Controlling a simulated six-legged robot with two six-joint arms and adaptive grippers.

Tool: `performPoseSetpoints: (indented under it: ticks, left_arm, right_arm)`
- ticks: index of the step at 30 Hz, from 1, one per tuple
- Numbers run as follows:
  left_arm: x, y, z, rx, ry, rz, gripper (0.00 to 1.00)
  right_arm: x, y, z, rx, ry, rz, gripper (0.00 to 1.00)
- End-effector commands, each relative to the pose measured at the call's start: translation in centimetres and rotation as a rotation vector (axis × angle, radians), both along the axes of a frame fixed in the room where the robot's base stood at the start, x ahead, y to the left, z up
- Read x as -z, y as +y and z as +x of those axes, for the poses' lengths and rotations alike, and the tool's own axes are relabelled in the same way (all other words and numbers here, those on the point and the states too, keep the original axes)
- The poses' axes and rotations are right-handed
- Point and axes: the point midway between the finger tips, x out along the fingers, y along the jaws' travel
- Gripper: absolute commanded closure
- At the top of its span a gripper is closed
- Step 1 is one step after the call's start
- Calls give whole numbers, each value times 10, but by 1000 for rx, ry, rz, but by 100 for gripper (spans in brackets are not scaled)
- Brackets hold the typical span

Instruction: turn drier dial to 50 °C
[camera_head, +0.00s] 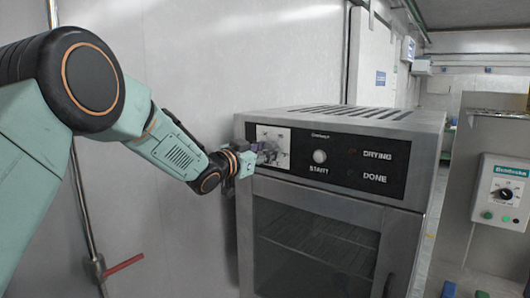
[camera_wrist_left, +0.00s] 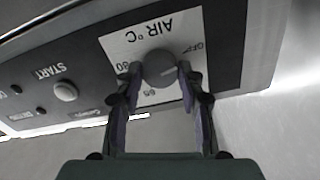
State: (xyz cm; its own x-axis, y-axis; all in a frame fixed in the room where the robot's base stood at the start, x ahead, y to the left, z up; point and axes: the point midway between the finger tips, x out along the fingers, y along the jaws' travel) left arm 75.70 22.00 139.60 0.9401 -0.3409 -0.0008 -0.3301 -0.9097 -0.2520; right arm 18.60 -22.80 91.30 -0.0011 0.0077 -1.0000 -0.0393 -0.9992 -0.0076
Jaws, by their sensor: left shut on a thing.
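The drier (camera_head: 330,180) is a metal cabinet with a black control panel at its upper front. Its grey round dial (camera_wrist_left: 159,68) sits on a white plate marked AIR °C, which appears upside down in the left wrist view. The marks OFF, 80 and 65 show there; a 50 mark is not visible. A faint pale line on the dial points roughly toward the OFF side. My left gripper (camera_head: 264,157) is at the white plate (camera_head: 272,132), its two fingers on either side of the dial and shut on it. The gripper hides the dial in the head view. My right gripper is out of view.
A white START button (camera_head: 320,156) and DRYING and DONE labels are right of the dial. The drier's glass door (camera_head: 315,240) is below. A separate control box (camera_head: 502,192) with its own dial stands at the far right. A pale wall is behind my left arm.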

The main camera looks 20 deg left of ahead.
Motion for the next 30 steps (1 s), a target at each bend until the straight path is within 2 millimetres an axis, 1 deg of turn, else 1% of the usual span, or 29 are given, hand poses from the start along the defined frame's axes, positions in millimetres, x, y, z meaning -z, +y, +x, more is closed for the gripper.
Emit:
performPoseSetpoints:
  ticks: [8,30]
  left_arm:
    - [4,0,0,1,-55,152,93]
    - [6,-1,0,2,-290,800,93]
  right_arm:
    - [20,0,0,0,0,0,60]
    - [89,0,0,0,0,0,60]
